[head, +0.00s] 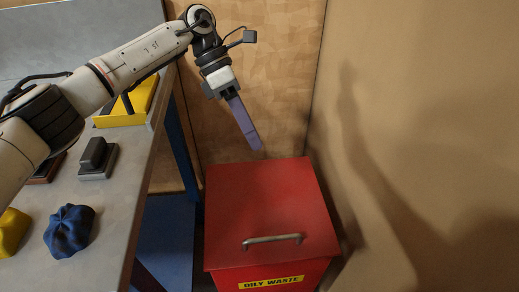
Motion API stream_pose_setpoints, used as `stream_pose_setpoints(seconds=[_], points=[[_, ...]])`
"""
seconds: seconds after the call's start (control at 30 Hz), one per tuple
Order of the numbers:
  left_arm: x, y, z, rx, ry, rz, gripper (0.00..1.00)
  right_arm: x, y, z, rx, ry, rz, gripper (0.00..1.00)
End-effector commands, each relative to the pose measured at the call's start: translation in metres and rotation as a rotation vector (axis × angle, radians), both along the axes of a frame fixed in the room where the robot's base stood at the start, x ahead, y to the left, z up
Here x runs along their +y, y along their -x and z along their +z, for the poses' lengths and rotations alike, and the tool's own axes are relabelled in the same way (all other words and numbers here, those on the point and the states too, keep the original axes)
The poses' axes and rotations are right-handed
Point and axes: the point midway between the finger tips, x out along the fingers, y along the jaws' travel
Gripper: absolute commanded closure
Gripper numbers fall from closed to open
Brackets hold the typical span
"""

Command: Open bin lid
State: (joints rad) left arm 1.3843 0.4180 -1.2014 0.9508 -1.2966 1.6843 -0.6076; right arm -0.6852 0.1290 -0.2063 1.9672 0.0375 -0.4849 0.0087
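The red bin (225,281) stands on the floor against the wall corner, with a yellow "OILY WASTE" label on its front. Its flat red lid (260,195) lies closed on top. A metal bar handle (272,239) runs along the lid near its front edge. My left gripper (258,146) hangs above and behind the lid's back edge, apart from the handle. Its long purple fingers point down and overlap in this view, so the gap between them cannot be seen. No object shows at the fingertips. My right gripper is out of view.
A grey workbench (117,215) on the left holds a dark blue crumpled cloth (70,230), a yellow item (11,231), a dark block (96,155) and a yellow tray (125,120). A tan wall (420,120) stands close to the bin's right. The space above the lid is clear.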

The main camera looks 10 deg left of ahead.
Motion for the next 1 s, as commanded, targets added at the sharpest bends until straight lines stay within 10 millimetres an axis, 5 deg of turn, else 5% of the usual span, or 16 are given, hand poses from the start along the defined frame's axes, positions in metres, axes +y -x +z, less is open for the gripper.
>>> stream_pose_setpoints(seconds=[0.3, 0.77, 1.0], points=[[0.019, -0.010, 0.034, 0.000, 0.000, 0.000, 0.71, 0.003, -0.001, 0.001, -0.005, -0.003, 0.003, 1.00], [0.020, -0.010, 0.036, 0.002, 0.000, -0.001, 0.71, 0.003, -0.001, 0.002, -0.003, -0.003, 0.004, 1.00], [0.020, -0.011, 0.074, 0.001, 0.001, -0.002, 0.71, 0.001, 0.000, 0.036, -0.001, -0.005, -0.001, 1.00]])
